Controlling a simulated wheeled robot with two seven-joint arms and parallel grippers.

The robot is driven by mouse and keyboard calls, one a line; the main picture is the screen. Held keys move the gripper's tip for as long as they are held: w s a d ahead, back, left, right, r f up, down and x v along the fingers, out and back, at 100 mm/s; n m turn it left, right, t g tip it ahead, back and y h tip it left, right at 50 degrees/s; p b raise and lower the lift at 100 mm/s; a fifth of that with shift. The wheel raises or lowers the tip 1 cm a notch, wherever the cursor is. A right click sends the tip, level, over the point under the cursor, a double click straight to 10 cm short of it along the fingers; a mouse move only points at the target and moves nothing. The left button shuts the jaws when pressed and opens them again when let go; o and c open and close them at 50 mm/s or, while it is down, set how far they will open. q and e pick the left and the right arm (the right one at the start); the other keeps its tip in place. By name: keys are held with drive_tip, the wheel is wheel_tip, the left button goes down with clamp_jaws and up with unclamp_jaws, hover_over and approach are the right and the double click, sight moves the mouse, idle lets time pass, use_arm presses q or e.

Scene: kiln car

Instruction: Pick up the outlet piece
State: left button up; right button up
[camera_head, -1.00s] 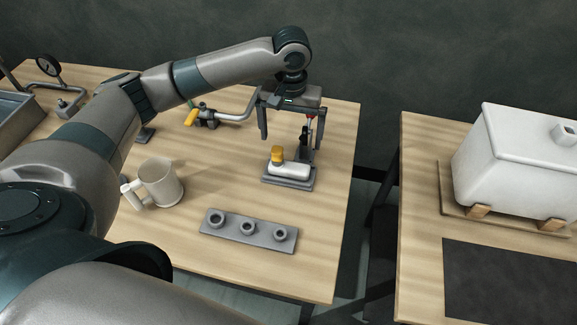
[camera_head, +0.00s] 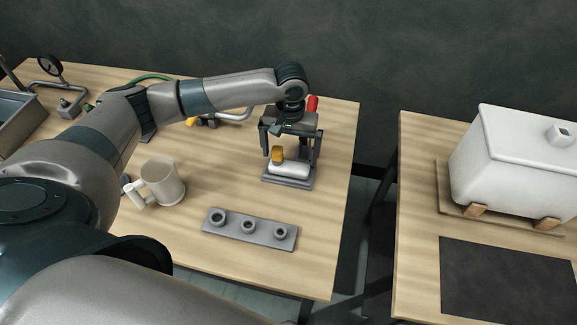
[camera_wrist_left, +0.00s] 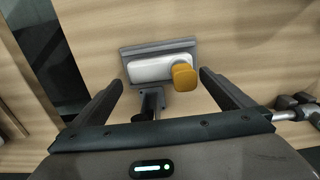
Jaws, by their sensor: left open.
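The piece I take for the outlet piece is a white block (camera_head: 290,168) with a yellow knob (camera_head: 278,154). It lies on a grey base plate (camera_head: 288,182) near the right edge of the left table. In the left wrist view the white block (camera_wrist_left: 148,69) and yellow knob (camera_wrist_left: 185,77) show ahead of the fingers. My left gripper (camera_head: 291,156) is open, pointing down, with its fingers to either side of the piece. No grip on it is visible. The piece's far side is partly hidden by the gripper. My right gripper is not in view.
A red handle (camera_head: 312,103) rises behind my gripper. In the wrist view a dark post (camera_wrist_left: 152,100) stands beside the plate. A grey rail with three sockets (camera_head: 249,229) and a mug (camera_head: 163,184) lie nearer. A white tank (camera_head: 520,165) stands on the right table, across a gap.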

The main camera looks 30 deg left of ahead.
sight(290, 163)
use_arm(q)
drive_tip(key=shift+s+f+p, duration=0.1)
drive_tip(key=shift+f+p, duration=0.45)
drive_tip(key=shift+f, duration=1.4)
drive_tip(key=shift+a, duration=0.1)
drive_tip(key=c, duration=0.8)
